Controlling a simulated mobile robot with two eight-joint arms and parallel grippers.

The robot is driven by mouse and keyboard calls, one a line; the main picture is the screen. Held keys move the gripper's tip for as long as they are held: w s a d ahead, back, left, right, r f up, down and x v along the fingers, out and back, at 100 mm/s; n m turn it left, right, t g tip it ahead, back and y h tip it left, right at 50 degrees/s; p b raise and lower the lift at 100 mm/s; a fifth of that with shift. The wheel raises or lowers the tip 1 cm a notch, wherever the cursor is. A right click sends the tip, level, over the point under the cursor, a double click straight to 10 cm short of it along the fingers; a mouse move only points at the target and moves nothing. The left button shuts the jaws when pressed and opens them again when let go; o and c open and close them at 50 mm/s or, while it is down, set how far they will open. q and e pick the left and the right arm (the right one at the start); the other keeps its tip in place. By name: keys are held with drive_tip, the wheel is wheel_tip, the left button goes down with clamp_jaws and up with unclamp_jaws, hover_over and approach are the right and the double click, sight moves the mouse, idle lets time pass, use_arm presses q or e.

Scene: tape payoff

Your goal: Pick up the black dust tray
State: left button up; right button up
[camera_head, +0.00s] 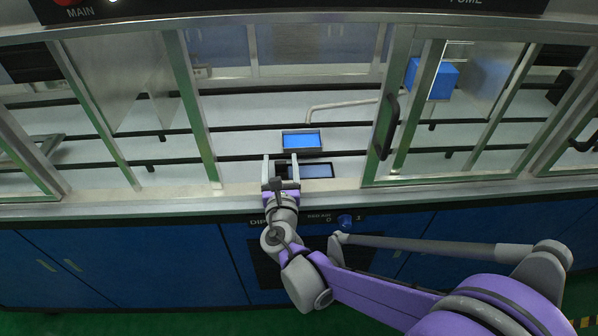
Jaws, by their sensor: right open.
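A low, black-edged rectangular piece (342,172) with a pale blue-grey middle sits near the front edge of the bench, inside the open front of the cabinet. It may be the black dust tray, but I cannot tell for sure. My right gripper (281,161) is open, its two fingers pointing away from me. It is at the left end of this piece and covers part of it. I cannot tell whether the fingers touch it. My left gripper is not in view.
A bright blue panel (301,140) lies just behind the black-edged piece. A framed glass door with a black handle (388,127) stands to the right, with a blue box (440,79) behind it. Another framed pane (138,110) stands left. A blue knob (346,220) is on the front below.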

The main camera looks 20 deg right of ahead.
clamp_jaws()
idle(0.3)
